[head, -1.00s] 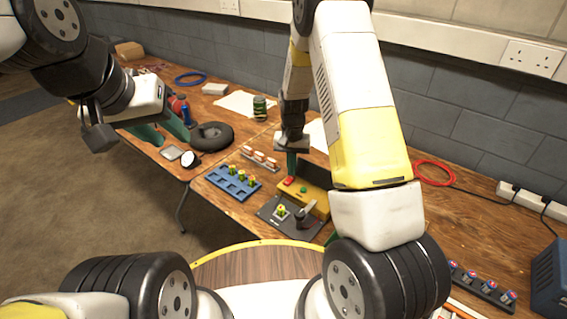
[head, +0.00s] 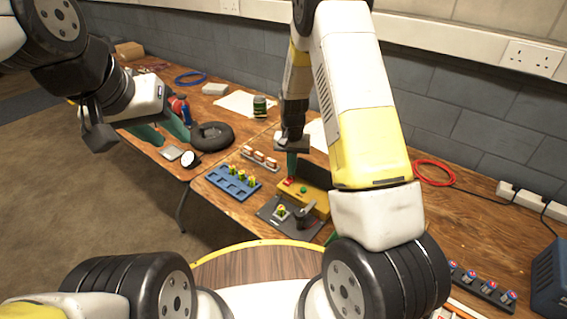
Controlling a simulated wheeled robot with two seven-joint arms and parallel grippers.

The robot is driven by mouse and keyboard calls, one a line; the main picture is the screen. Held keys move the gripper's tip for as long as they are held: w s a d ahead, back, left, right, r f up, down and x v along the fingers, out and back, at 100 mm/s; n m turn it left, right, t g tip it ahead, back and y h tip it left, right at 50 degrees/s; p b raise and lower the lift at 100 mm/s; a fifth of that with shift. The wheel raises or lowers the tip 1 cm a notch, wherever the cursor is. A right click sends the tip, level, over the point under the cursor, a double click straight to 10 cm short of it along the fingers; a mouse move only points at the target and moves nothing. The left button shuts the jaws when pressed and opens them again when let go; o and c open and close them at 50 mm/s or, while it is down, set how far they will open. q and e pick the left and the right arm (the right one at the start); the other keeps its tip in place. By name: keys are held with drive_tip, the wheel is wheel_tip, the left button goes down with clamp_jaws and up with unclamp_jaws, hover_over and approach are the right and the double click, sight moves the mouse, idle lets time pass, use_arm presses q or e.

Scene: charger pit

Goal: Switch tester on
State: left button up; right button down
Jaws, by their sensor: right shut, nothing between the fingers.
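The tester is a yellow box (head: 316,201) on the right-hand table, with a red switch (head: 288,182) at its left end and a green button (head: 303,190) on top. I cannot tell the red switch's position. My right gripper (head: 291,174) points down just above and behind the red switch, its green fingers shut with nothing between them. Whether the fingertips touch the switch is unclear.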

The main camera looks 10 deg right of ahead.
drive_tip(key=shift+f, duration=0.95)
idle(0.6)
drive_tip(key=shift+r, duration=3.5)
